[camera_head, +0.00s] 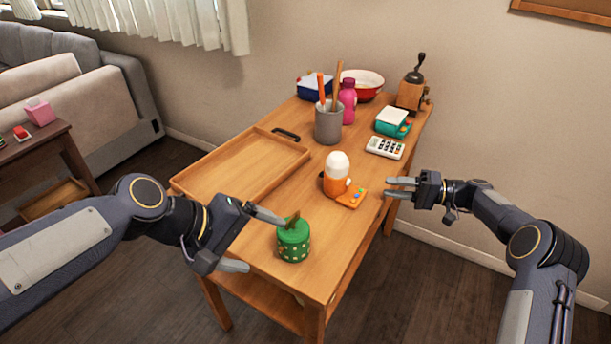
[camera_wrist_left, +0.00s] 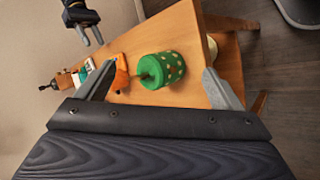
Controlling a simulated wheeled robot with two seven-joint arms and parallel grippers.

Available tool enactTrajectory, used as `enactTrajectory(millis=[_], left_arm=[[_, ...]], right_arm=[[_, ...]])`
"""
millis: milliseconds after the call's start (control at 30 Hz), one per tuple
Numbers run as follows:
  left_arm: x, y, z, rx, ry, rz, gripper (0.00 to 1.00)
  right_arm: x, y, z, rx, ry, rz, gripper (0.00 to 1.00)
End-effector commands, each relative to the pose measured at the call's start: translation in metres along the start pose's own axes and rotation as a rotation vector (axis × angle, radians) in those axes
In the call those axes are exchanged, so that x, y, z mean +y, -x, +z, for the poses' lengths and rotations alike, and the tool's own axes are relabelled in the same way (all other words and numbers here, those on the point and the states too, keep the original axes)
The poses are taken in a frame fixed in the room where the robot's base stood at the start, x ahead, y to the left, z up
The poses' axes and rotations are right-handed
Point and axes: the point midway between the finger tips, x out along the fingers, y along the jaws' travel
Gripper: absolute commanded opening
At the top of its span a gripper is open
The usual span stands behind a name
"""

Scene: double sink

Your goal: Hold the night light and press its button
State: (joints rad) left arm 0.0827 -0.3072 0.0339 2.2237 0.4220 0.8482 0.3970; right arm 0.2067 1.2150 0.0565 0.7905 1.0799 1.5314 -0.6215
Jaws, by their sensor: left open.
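An orange object with a white egg-shaped top (camera_head: 336,172), which looks like the night light, stands upright on the wooden table. A flat orange piece with small coloured buttons (camera_head: 352,197) lies at its right; I cannot tell whether they are joined. My left gripper (camera_head: 266,243) is open and empty at the table's near left side. Its fingers point toward a green dotted pot, with the night light beyond. My right gripper (camera_head: 387,187) is open and empty off the table's right edge, right of the orange piece. It also shows in the left wrist view (camera_wrist_left: 89,36).
The green dotted pot (camera_head: 293,244) stands by my left fingertips, and also shows in the left wrist view (camera_wrist_left: 163,68). A wooden tray (camera_head: 222,178) lies left. A grey pen cup (camera_head: 328,127), calculator (camera_head: 385,147) and coffee grinder (camera_head: 411,94) stand behind.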

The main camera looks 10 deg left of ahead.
Motion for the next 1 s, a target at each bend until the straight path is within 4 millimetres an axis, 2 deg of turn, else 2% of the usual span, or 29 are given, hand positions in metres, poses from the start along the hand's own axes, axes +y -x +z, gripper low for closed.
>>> enactTrajectory(millis=[33,200,400,500,600,733,867,1000], left_arm=[[0.015,-0.012,-0.012,-0.036,0.117,0.025,0.88],[0.062,-0.05,-0.052,-0.147,0.533,0.114,0.88],[0.1,-0.109,-0.105,-0.288,1.038,0.189,0.88],[0.109,-0.138,-0.132,-0.345,1.25,0.217,0.88],[0.109,-0.161,-0.159,-0.362,1.373,0.25,0.88],[0.103,-0.178,-0.186,-0.351,1.424,0.287,0.88],[0.101,-0.187,-0.197,-0.34,1.434,0.302,0.88],[0.107,-0.202,-0.197,-0.34,1.433,0.302,0.88]], right_arm=[[0.0,0.0,0.0,0.0,0.0,0.0,0.36],[0.0,0.0,0.0,0.0,0.0,0.0,0.36],[0.0,0.0,0.0,0.0,0.0,0.001,0.36],[0.0,0.0,0.0,0.0,-0.001,0.001,0.36],[0.0,0.0,0.0,0.0,-0.001,0.001,0.36],[0.0,0.0,0.0,0.0,-0.001,0.001,0.36],[0.0,0.0,0.0,0.0,-0.001,0.001,0.36],[0.0,0.0,0.0,0.0,-0.001,0.001,0.36]])
